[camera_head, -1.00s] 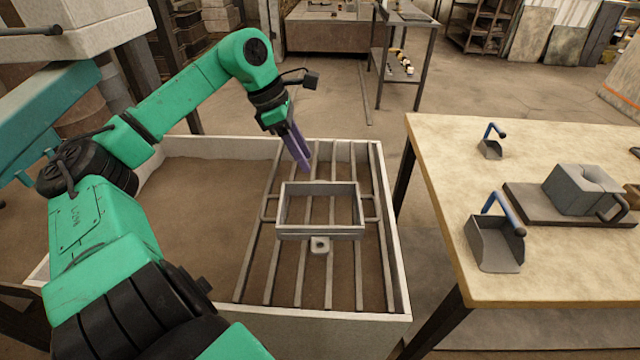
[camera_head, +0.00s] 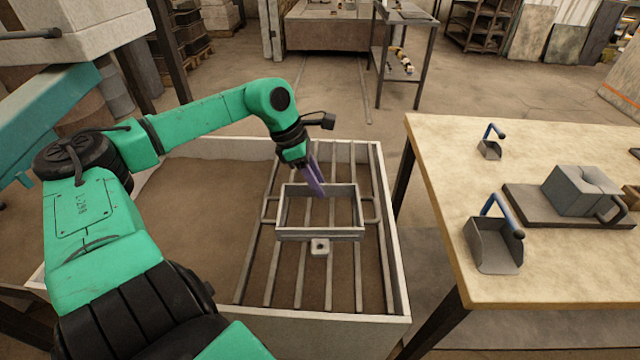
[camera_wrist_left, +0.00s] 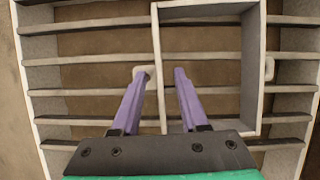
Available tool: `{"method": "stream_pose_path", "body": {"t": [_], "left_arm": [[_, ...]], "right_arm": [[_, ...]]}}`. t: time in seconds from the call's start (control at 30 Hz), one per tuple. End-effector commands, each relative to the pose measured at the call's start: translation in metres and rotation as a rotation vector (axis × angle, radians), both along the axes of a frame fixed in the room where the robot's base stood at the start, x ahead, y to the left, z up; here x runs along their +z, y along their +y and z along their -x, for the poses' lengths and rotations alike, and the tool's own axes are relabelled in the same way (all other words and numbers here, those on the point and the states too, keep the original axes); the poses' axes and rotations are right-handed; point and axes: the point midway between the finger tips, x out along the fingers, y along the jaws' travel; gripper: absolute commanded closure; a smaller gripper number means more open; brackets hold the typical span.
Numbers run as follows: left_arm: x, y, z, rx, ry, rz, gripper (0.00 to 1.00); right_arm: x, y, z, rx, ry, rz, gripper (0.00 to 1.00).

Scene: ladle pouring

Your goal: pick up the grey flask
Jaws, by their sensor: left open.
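The grey flask is an open rectangular frame (camera_head: 320,234) lying on the bars of the sand box. Its side handles and a pale front lug show in the head view. My left gripper (camera_head: 316,188) is open and empty, pointing down at the flask's far wall. In the left wrist view the purple fingers (camera_wrist_left: 160,72) appear on either side of one flask wall (camera_wrist_left: 157,45), with a pale lug partly behind the left finger. I cannot tell whether the fingertips reach below the rim. My right gripper is not in view.
The flask rests on a metal bar rack (camera_head: 250,270) inside a pale-walled sand box (camera_head: 403,290). A table (camera_head: 570,270) stands to the right, with a blue-handled scoop (camera_head: 495,250), a smaller scoop (camera_head: 489,150) and a grey block (camera_head: 575,192) on a board.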

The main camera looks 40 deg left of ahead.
Motion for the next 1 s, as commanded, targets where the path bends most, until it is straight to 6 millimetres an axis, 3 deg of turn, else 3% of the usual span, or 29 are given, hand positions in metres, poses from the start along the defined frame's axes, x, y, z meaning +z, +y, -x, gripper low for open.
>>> {"method": "stream_pose_path", "body": {"t": [0.33,0.37,0.4,0.47,1.0], "left_arm": [[-0.0017,0.0001,0.0,0.0,0.0,0.0,0.56],[-0.0017,0.0001,0.0,0.0,0.0,0.0,0.64],[-0.0017,0.0001,0.0,0.0,0.0,0.0,0.79],[-0.0017,0.0001,0.0,0.0,0.0,0.0,1.0],[-0.0017,0.0002,0.0,0.0,0.001,-0.001,1.0]], "right_arm": [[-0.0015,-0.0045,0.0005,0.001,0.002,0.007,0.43],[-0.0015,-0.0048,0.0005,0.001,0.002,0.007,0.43],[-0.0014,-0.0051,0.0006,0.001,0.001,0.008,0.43],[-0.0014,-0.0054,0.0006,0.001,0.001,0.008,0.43],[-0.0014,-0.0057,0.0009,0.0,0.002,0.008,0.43]]}}
